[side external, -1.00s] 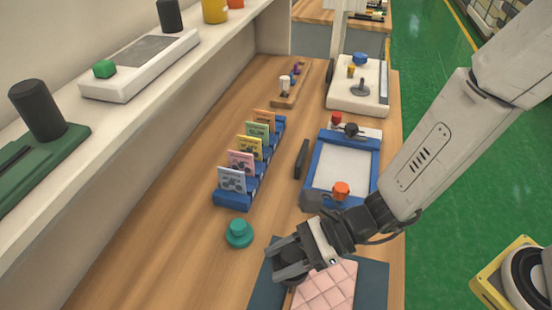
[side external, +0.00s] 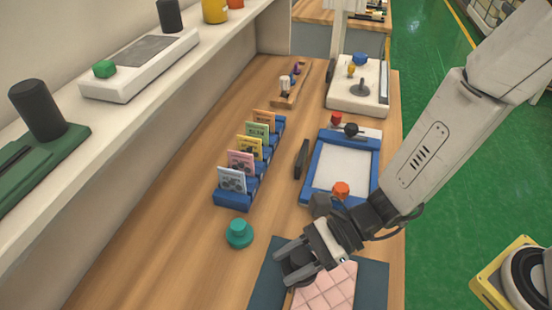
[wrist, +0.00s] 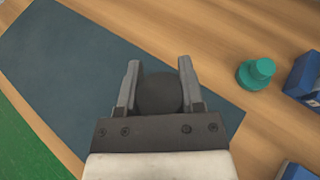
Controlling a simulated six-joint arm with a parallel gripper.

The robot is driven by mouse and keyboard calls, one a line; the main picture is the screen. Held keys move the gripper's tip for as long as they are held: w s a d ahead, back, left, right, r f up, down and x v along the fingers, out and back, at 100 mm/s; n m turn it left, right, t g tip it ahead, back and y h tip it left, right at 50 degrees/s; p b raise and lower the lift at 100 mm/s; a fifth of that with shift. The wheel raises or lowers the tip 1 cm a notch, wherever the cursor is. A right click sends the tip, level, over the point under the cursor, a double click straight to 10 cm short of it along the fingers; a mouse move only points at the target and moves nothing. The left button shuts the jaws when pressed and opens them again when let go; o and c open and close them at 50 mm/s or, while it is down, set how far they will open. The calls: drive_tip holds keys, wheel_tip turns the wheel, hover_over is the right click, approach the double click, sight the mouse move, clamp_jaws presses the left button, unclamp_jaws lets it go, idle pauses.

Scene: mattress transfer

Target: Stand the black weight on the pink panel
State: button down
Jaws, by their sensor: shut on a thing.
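The black weight (side external: 300,262) is a dark round-topped piece between the fingers of my gripper (side external: 296,266). The wrist view shows its round top (wrist: 158,92) between the two fingertips (wrist: 158,78), with a finger against each side. The pink panel (side external: 330,284) is a quilted pad on a dark blue-grey mat (side external: 374,284), just right of my gripper. The weight is over the mat beside the pad's left edge. I cannot tell whether its base touches the mat. The pad is hidden in the wrist view.
A teal knob (side external: 239,233) stands left of the mat. Behind it is a blue rack (side external: 232,197) of coloured cards. A blue-framed tray (side external: 345,165) with an orange knob (side external: 341,189) lies behind my wrist. The wooden bench is clear at front left.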

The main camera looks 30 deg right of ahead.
sight(322, 300)
drive_tip(key=s+d+f+n+g, duration=0.2)
drive_tip(key=s+d+n+g, duration=0.1)
drive_tip(key=d+g, duration=0.1)
drive_tip(key=shift+s+d+n, duration=0.3)
drive_tip(key=shift+s+d, duration=0.1)
drive_tip(key=shift+d, duration=0.1)
drive_tip(key=shift+f, duration=0.15)
drive_tip(key=shift+f, duration=1.9)
drive_tip(key=shift+f, duration=0.15)
drive_tip(key=shift+f, duration=1.85)
drive_tip(key=shift+f, duration=0.1)
drive_tip(key=shift+c, duration=1.1)
unclamp_jaws()
